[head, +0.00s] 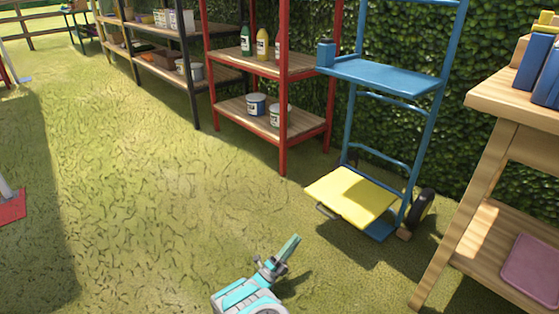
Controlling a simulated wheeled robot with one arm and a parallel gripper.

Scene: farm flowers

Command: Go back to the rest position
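My gripper (284,253) shows at the bottom middle of the head view, at the end of my teal and grey arm. It is over the grass, in front of the blue hand truck and apart from it. Its fingers are small and seen from behind and above, so I cannot tell whether they are open or shut.
A blue hand truck (385,77) with a yellow plate (352,196) stands right of centre. A wooden table (482,98) is at the right. Red shelves (283,130) and dark shelves (190,80) line the hedge (455,130). Open grass (140,170) lies left.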

